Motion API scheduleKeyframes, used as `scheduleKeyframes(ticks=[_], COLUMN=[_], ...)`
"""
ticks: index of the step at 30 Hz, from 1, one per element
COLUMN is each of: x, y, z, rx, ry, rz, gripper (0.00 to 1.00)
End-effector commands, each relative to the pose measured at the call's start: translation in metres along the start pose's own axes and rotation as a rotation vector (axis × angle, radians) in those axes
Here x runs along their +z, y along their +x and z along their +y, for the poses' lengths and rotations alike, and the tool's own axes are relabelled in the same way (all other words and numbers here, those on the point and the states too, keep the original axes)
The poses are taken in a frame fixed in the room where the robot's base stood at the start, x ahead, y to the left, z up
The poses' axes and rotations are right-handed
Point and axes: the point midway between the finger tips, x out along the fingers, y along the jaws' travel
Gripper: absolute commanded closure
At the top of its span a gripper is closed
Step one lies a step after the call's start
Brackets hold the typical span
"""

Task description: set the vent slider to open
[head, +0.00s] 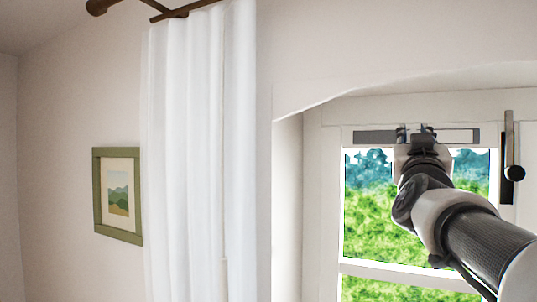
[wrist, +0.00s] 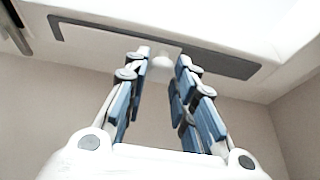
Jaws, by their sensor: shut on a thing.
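The vent (head: 372,137) is a long grey strip set in the white top rail of the window frame. It also shows in the wrist view (wrist: 90,30), running slantwise across the top. A small pale slider knob (wrist: 164,62) stands out near the middle of the strip. My gripper (head: 415,132) reaches up to the strip. In the wrist view my gripper (wrist: 163,64) has its blue-padded fingers on both sides of the knob and is shut on it. In the head view the fingers hide the knob and the middle of the strip. I see no open or shut marking.
A dark window handle (head: 512,172) stands right of the vent on the frame. A white curtain (head: 200,150) hangs at the left, with a green-framed picture (head: 118,194) beyond it. The window panes (head: 375,210) lie below the vent.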

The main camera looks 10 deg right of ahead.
Motion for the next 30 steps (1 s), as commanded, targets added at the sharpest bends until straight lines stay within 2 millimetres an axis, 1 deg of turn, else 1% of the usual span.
scheduleKeyframes(ticks=[1,3,11,12,18,20,28,30], x=[0.0009,0.0001,-0.001,-0.001,-0.0009,-0.0008,-0.0005,-0.0007], y=[-0.0005,-0.0001,0.0004,0.0004,0.0003,0.0003,-0.0001,-0.0028], z=[0.0048,0.0063,0.0063,0.0064,0.0061,0.0059,0.0053,0.0051], rx=[0.004,0.004,0.004,0.004,0.004,0.003,0.002,0.002], ry=[0.0,-0.001,-0.001,-0.001,-0.001,-0.001,-0.001,0.0], rz=[0.001,0.0,0.0,0.0,0.0,-0.001,-0.001,-0.001], gripper=[1.0,1.0,1.0,0.73,0.6,0.57,0.57,0.57])
